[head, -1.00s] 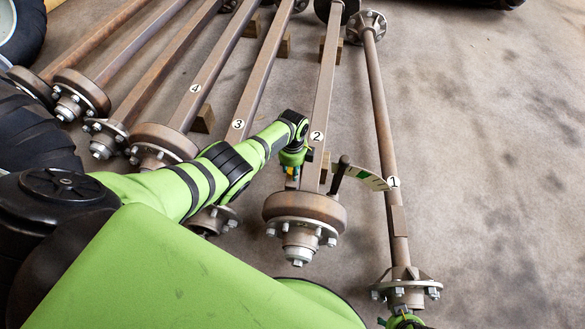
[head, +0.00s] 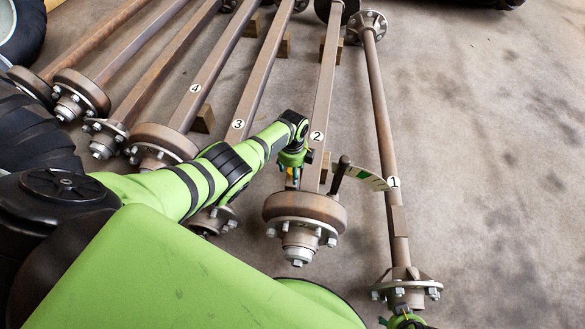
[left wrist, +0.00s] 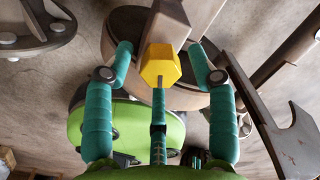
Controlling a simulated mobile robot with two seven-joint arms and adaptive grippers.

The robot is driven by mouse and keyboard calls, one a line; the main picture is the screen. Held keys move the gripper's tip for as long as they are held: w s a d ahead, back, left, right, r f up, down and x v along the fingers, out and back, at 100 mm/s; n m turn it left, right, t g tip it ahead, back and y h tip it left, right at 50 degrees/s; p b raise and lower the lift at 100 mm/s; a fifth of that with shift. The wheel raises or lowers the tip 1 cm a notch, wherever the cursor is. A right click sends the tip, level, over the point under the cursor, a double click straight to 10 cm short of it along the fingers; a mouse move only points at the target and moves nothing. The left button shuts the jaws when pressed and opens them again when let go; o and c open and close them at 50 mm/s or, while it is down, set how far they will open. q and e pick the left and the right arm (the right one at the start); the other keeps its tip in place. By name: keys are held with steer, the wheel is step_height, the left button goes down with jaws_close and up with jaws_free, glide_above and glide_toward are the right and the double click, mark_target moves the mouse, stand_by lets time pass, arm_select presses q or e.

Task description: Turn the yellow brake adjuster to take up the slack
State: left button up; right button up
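The yellow brake adjuster (left wrist: 160,65) is a hexagonal piece behind the drum of axle 2; a sliver of yellow (head: 289,171) shows in the head view beneath my wrist. My left gripper (left wrist: 160,50) is open, with teal fingers on both sides of the adjuster and a third finger below it. Small gaps show between the side fingers and the adjuster. The axle 2 drum (head: 305,208) faces the front. A dark lever (head: 340,173) stands right of it, by a pale gauge with a green patch (head: 370,179). A green part, perhaps my right gripper (head: 405,321), is cut off at the bottom edge.
Axle 1 (head: 378,120) lies to the right, its flanged hub (head: 406,288) near the bottom. Axle 3 (head: 258,80) and several more axles lie to the left. Wooden blocks (head: 284,47) support them. A tyre (head: 35,135) stands at the left edge. The floor at right is clear.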

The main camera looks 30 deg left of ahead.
arm_select(q)
steer(key=shift+r, duration=0.1)
steer(key=shift+w+r, duration=0.15)
steer(key=shift+r, duration=0.25)
step_height(320, 180, up, 11)
stand_by(0.3)
stand_by(0.4)
